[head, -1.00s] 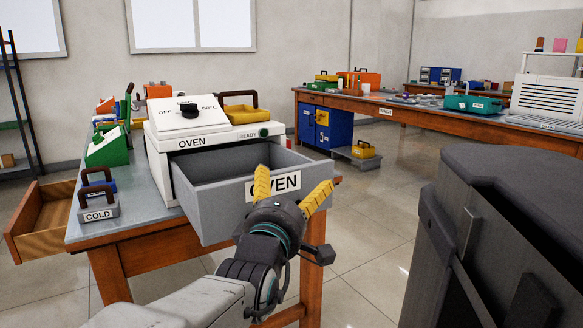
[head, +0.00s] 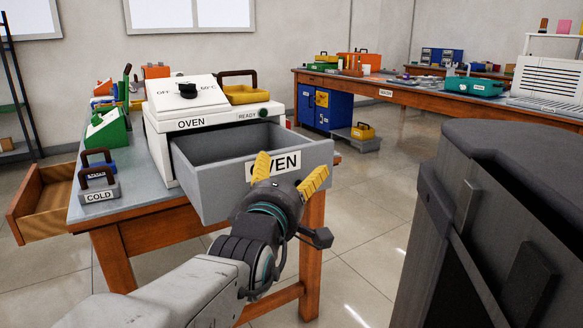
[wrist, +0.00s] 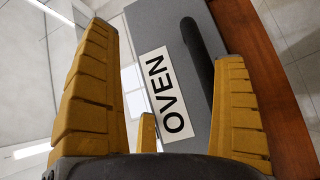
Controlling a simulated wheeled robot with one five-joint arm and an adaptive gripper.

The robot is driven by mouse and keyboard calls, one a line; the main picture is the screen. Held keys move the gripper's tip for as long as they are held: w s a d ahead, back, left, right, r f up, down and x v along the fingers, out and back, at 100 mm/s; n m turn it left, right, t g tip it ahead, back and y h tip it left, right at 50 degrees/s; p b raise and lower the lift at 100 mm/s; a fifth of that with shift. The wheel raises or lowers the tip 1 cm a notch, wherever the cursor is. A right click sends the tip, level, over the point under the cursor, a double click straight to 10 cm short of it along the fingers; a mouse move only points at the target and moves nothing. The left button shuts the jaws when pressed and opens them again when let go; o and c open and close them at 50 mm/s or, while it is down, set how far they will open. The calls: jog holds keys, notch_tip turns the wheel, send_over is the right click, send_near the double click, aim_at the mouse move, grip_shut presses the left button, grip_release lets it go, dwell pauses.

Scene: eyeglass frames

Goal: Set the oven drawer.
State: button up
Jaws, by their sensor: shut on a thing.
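The grey oven drawer (head: 212,200) is pulled out of the white oven (head: 160,155) on the left table. Its inside looks empty, and its front has an OVEN label. My gripper (head: 288,172) is at the drawer front, with a yellow finger on each side of the label's right part. In the wrist view, the dark bar handle (wrist: 196,55) lies beside the OVEN label (wrist: 164,92), close to the right finger. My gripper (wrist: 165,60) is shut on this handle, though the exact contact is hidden.
A yellow tray (head: 250,95) and a dial sit on the oven top. A COLD block (head: 99,195) stands left of the oven on the table (head: 145,207). An open wooden drawer (head: 42,205) juts out at left. A dark grey cabinet-like body (head: 500,190) fills the right foreground.

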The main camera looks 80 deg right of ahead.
jog(key=shift+w+a+r, duration=0.1)
jog(key=shift+a+r, duration=0.2)
jog(key=shift+a, duration=0.2)
jog(key=shift+w+a+r, duration=0.1)
jog(key=shift+a+r, duration=0.2)
jog(key=shift+a, duration=0.2)
jog(key=c, duration=0.3)
jog(key=shift+w+a+f, duration=0.1)
jog(key=shift+a+f, duration=0.15)
jog(key=shift+a, duration=0.65)
jog(key=shift+a+f, duration=0.25)
jog(key=shift+a, duration=0.6)
jog(key=shift+w+a+f, duration=0.1)
jog(key=shift+a+f, duration=0.15)
jog(key=shift+a, duration=0.65)
jog(key=shift+d, duration=0.1)
